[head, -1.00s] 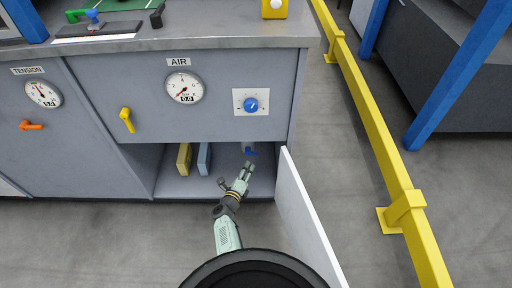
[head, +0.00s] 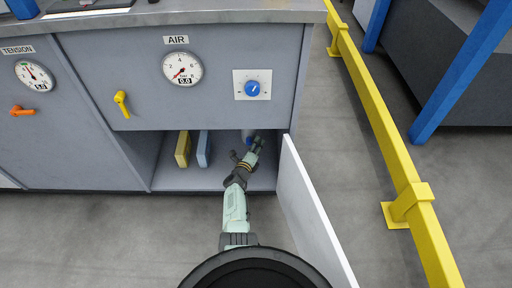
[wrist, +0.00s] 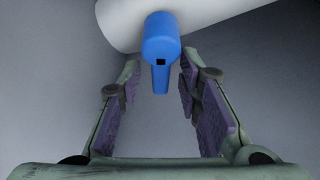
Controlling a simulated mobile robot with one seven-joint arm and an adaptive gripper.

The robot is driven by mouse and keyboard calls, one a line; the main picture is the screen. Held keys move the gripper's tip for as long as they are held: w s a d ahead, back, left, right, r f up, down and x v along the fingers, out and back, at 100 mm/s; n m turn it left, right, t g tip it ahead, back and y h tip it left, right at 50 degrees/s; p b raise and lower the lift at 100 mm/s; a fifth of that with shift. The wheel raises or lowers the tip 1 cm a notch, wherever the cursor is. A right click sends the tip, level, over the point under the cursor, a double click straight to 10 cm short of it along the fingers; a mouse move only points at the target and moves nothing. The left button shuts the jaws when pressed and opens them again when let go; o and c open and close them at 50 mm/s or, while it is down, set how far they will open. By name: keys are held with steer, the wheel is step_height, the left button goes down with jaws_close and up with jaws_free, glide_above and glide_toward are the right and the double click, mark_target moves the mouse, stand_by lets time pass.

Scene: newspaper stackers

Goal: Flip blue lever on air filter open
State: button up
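The blue lever (wrist: 161,42) is in the upper middle of the wrist view, on the end of a white cylinder, the air filter (wrist: 205,14). Its narrow handle points down in the picture. My gripper (wrist: 160,75) is open, with a finger on each side of the lever's handle and a visible gap on both sides. In the head view my gripper (head: 256,143) reaches into the open compartment below the air panel.
A white cabinet door (head: 312,210) stands open to the right of my arm. A yellow block (head: 183,149) and a light blue block (head: 204,149) stand left in the compartment. Above are an air gauge (head: 182,69), a blue knob (head: 252,88) and a yellow lever (head: 121,104).

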steer(key=shift+c, duration=0.6)
jaws_close()
